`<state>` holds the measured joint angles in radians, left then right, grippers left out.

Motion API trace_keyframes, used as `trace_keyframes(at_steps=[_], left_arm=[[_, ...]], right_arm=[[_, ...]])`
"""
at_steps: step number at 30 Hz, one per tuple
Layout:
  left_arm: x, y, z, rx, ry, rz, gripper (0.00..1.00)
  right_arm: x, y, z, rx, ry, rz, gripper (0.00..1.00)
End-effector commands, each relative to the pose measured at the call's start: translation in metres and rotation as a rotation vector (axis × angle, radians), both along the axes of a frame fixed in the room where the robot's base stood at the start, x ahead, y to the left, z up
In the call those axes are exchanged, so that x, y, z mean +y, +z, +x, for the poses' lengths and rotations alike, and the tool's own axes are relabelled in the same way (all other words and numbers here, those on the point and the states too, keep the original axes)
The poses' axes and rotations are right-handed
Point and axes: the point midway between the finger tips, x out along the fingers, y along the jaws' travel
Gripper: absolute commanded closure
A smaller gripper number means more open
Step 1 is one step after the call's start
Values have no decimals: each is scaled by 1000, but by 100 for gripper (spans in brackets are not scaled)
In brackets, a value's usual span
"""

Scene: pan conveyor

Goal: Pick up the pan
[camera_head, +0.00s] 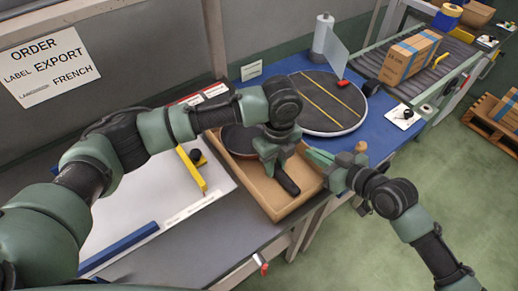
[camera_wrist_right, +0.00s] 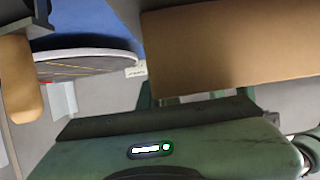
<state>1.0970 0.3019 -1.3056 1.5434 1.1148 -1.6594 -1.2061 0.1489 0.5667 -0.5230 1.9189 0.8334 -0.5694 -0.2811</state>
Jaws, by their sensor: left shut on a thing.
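The dark pan (camera_head: 238,140) lies in an open cardboard box (camera_head: 268,204) on the table, with its black handle (camera_head: 288,183) toward the front. My left gripper (camera_head: 276,166) reaches down over the box and is shut on the pan's handle; my arm hides part of the pan. My right gripper (camera_head: 318,158) is at the box's right side, pointing left. Its fingertips are too small to tell open from shut. In the right wrist view, the box wall (camera_wrist_right: 235,45) is close in front.
A round turntable (camera_head: 322,103) with yellow lines is behind the box on the blue surface. A tan knob-like thing (camera_head: 361,147) is beside my right gripper. A yellow tool (camera_head: 191,168) lies left of the box. A conveyor (camera_head: 455,60) carries a carton (camera_head: 410,58) at the back right.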

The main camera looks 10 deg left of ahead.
Motion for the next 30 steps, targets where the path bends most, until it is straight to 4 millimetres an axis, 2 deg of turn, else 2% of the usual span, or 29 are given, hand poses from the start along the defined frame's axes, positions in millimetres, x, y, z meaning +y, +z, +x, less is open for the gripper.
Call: trace_keyframes(at_steps=[5,19,24,30], left_arm=[[0,7,1,-3,0,-1,100],[0,88,1,-4,-1,-1,100],[0,100,0,-2,0,1,100],[0,101,0,-2,0,1,100]], right_arm=[[0,0,0,1,0,-1,100],[0,-1,0,1,0,-1,100],[0,-1,0,1,0,-1,100],[0,-1,0,1,0,-1,100]])
